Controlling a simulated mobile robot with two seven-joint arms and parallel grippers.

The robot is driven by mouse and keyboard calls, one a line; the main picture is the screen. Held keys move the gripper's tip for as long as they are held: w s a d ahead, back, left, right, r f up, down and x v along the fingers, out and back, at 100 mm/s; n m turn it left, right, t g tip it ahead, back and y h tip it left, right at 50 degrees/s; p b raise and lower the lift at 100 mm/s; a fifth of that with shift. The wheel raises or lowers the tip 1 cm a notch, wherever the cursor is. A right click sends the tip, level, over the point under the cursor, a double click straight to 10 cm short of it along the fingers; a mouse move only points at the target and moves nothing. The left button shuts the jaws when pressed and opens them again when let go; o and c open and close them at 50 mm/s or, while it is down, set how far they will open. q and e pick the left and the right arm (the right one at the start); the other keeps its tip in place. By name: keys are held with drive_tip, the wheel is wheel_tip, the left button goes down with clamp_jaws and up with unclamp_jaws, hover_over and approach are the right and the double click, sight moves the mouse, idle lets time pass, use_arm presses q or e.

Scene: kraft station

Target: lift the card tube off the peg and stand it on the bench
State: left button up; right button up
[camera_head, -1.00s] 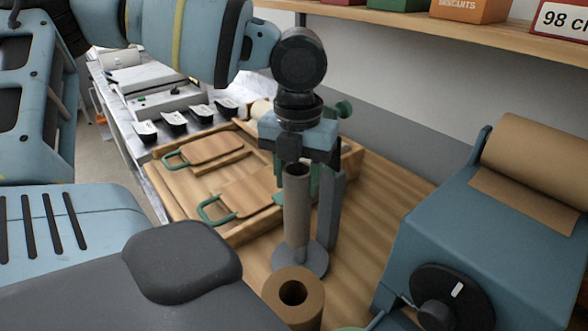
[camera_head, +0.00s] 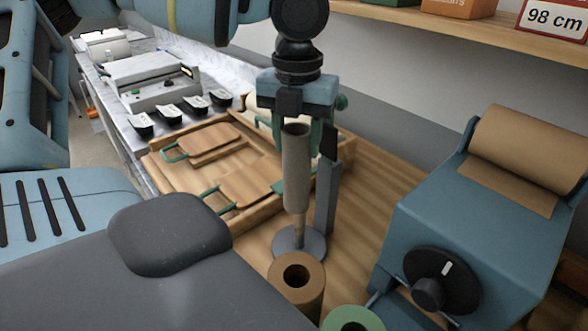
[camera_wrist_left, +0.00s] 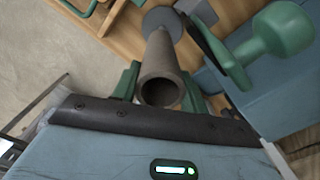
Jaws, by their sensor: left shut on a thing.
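The card tube (camera_head: 296,175) is a grey-brown hollow cylinder, upright, in my left gripper (camera_head: 305,135). The green fingers close on its upper part from both sides. A short length of the wooden peg (camera_head: 299,226) shows below the tube's lower end, above the round grey base (camera_head: 300,243). The peg's top is hidden, so it still seems to be inside the tube. In the left wrist view, the tube (camera_wrist_left: 160,75) sits between the fingers, its open end facing the camera. The bench (camera_head: 365,205) is striped wood. My right gripper is not in view.
A grey upright post (camera_head: 327,195) stands close beside the tube. A thick brown roll (camera_head: 297,285) and a green ring (camera_head: 352,322) are in front. A wooden tray (camera_head: 235,220) lies left, a blue paper-roll dispenser (camera_head: 460,225) right. Bare bench lies between post and dispenser.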

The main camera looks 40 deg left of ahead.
use_arm(q)
drive_tip(key=shift+r+p, duration=0.4)
drive_tip(key=shift+r, duration=1.65)
